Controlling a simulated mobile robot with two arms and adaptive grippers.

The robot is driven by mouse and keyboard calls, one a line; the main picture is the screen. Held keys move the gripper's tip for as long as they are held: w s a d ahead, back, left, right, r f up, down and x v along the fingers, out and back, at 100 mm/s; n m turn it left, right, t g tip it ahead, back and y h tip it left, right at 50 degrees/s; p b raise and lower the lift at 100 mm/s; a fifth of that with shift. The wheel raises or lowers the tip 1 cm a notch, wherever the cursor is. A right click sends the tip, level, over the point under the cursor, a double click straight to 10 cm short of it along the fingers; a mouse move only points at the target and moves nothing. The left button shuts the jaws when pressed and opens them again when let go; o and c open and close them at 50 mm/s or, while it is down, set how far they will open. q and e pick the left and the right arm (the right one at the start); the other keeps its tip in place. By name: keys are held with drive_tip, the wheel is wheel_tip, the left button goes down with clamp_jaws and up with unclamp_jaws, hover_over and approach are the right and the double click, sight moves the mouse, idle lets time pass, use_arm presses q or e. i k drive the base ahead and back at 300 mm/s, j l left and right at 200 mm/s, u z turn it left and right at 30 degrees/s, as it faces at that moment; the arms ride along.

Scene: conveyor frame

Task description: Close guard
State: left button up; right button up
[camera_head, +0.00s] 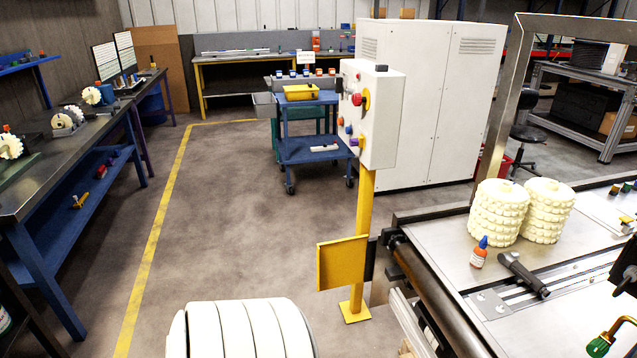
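A flat yellow panel (342,262), which looks like the guard, stands upright at the near left corner of the conveyor frame (432,268). It sticks out to the left from a dark bracket (371,259) beside the frame, in front of the yellow control post. The conveyor frame has a dark roller along its left side and a grey metal top. I cannot see a latch on the panel. Neither of my grippers can be made out in this view.
A control box (371,114) with buttons stands on a yellow post (364,215). Cream ribbed stacks (498,212), a small orange bottle (479,252) and a black handle (524,274) are on the conveyor top. A blue cart (312,147) stands behind.

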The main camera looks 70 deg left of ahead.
sight(340, 263)
drive_tip(key=u, duration=2.05)
drive_tip(key=i+j+z, duration=0.2)
drive_tip(key=z, duration=0.2)
drive_tip(key=i+j+z, duration=0.1)
drive_tip(key=j+z, duration=0.25)
drive_tip(key=i+j+z, duration=0.1)
drive_tip(key=j, duration=0.5)
drive_tip(key=i+j+z, duration=0.15)
drive_tip(key=j, duration=0.45)
drive_tip(key=i+j+z, duration=0.1)
drive_tip(key=j, duration=0.55)
drive_tip(key=i+j+z, duration=0.1)
drive_tip(key=j, duration=0.55)
drive_tip(key=i, duration=0.05)
